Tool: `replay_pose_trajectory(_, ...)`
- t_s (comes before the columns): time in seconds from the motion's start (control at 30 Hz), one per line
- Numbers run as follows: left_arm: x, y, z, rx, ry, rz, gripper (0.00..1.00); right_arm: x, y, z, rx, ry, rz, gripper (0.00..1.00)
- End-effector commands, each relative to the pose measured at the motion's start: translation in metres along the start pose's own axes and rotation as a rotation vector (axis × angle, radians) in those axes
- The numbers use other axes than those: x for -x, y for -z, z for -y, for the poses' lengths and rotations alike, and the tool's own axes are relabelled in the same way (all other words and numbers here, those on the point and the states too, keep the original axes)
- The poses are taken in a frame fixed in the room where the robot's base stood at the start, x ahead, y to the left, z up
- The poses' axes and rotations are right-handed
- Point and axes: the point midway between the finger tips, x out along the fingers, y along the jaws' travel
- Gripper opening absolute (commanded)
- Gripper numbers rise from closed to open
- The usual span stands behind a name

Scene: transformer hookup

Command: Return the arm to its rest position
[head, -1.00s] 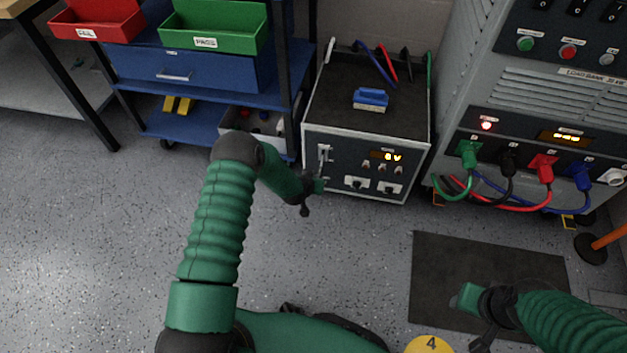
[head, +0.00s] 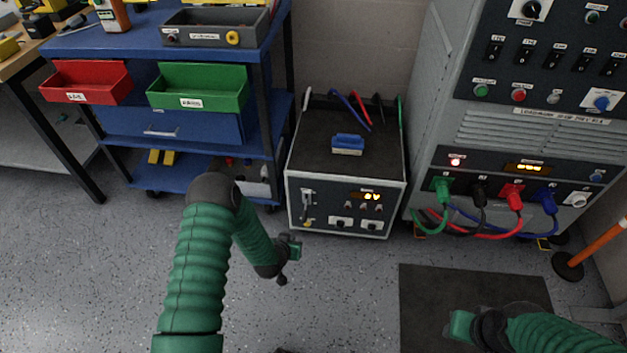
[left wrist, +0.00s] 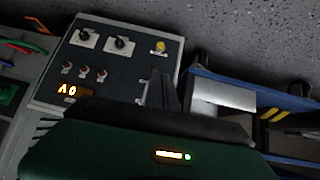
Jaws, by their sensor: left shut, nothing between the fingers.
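My left arm comes in from the bottom left of the head view. Its gripper (head: 291,247) is shut and empty, in front of the lower left corner of the grey transformer box (head: 347,193). It looks apart from the box. The left wrist view shows the front panel of that box (left wrist: 110,65) with knobs, a yellow button and a lit display, behind the dark gripper. My right gripper (head: 457,324) is at the lower right over the dark floor mat. Its fingers are too unclear to tell open from shut.
A blue cart (head: 185,120) with red (head: 88,82) and green (head: 199,88) bins stands at left. A load bank cabinet (head: 520,120) with plugged cables stands at right. An orange post (head: 598,243) is at far right. Floor between is clear.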

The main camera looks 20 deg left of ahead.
Motion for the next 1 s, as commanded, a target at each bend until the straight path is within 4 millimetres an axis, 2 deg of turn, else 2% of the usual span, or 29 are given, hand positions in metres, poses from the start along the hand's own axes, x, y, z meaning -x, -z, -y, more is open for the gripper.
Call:
replay_pose_trajectory(0.13,0.007,0.009,-0.004,-0.014,-0.010,0.013,0.00,0.000,0.000,0.000,0.000,0.000,0.000,0.36)
replay_pose_trajectory(0.23,0.032,0.032,-0.018,-0.056,-0.038,0.065,0.00,0.001,0.000,0.000,0.000,0.000,0.000,0.36)
replay_pose_trajectory(0.33,0.082,0.054,-0.036,-0.113,-0.063,0.162,0.00,0.000,0.000,0.000,0.000,0.000,0.000,0.36)
replay_pose_trajectory(0.47,0.158,0.063,-0.052,-0.163,-0.070,0.296,0.00,0.000,0.000,0.000,0.000,0.000,0.000,0.36)
replay_pose_trajectory(0.5,0.179,0.063,-0.055,-0.171,-0.069,0.330,0.00,0.000,0.000,0.000,0.000,0.000,0.000,0.36)
replay_pose_trajectory(0.6,0.226,0.057,-0.059,-0.184,-0.063,0.403,0.00,0.000,0.000,0.000,0.000,0.000,0.000,0.36)
replay_pose_trajectory(0.87,0.328,0.027,-0.062,-0.189,-0.054,0.551,0.00,0.000,0.000,0.000,0.000,0.000,0.000,0.36)
replay_pose_trajectory(0.9,0.344,0.029,-0.062,-0.188,-0.053,0.568,0.00,0.009,0.002,0.000,0.000,0.000,0.001,0.36)
replay_pose_trajectory(0.93,0.355,0.043,-0.062,-0.186,-0.052,0.569,0.00,0.029,0.006,0.000,0.000,0.000,0.002,0.36)
replay_pose_trajectory(1.0,0.369,0.059,-0.063,-0.186,-0.051,0.570,0.00,0.051,0.012,0.000,0.000,0.000,-0.001,0.36)
